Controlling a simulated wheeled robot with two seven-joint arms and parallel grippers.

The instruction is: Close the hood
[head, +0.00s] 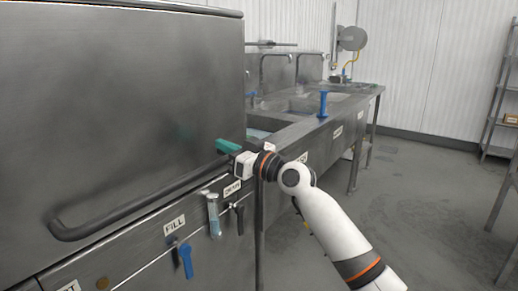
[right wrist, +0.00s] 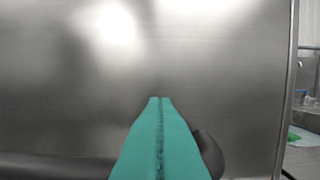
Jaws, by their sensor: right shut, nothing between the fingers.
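The hood (head: 120,90) is a large brushed-steel box filling the left of the head view. Its steel face (right wrist: 220,60) also fills most of the right wrist view. A dark bar handle (head: 130,207) runs along its lower front, just above the labelled front panel. My right gripper (head: 228,146) has green fingers and is at the right end of the handle, over the bar. In the right wrist view its fingertips (right wrist: 161,99) are pressed together, with nothing between them, and point at the hood face. The handle (right wrist: 50,166) passes behind the fingers there. Whether they touch it is unclear.
The front panel has a FILL label (head: 174,224), a blue lever (head: 186,261) and a light-blue lever (head: 213,215). A steel sink counter (head: 318,128) with taps stands beyond the hood. A wire shelf (head: 500,100) is at far right. The grey floor (head: 430,190) between is clear.

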